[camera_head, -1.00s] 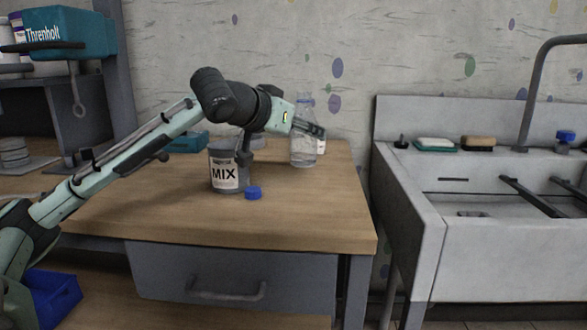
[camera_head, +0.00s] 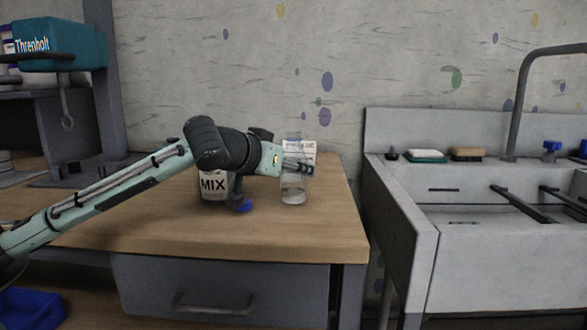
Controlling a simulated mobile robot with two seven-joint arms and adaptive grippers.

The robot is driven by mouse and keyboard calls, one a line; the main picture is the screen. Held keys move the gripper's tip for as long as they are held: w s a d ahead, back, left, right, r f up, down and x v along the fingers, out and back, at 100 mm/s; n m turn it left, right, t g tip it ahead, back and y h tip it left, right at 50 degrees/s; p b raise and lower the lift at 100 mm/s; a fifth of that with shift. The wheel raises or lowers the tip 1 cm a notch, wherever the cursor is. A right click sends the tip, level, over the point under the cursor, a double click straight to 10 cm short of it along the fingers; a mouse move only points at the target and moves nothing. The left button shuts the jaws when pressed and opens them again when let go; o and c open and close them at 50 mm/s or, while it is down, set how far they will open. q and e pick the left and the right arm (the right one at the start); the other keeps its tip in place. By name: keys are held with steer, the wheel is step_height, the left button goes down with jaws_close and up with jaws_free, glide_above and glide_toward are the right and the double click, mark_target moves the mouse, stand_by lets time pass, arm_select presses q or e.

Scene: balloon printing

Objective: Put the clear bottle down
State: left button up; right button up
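The clear bottle (camera_head: 293,190) is upright over the right part of the wooden table (camera_head: 320,225), its base low against the tabletop. I cannot tell for sure whether the base touches the wood. My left gripper (camera_head: 300,168) reaches in from the left at the bottle's upper body, and its fingers are closed around it. My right gripper is not in view.
A can labelled MIX (camera_head: 213,187) stands left of the bottle, partly behind my arm, with a blue cap (camera_head: 243,205) beside it. A white labelled container (camera_head: 302,147) is behind the bottle. The sink (camera_head: 490,245) is to the right. The table's front right is clear.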

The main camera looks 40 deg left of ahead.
arm_select(q)
steer(key=shift+f, duration=0.15)
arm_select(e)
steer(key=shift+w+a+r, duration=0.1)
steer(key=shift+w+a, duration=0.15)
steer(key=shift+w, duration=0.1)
arm_select(q)
steer(key=o, duration=1.3)
steer(key=shift+c, duration=0.2)
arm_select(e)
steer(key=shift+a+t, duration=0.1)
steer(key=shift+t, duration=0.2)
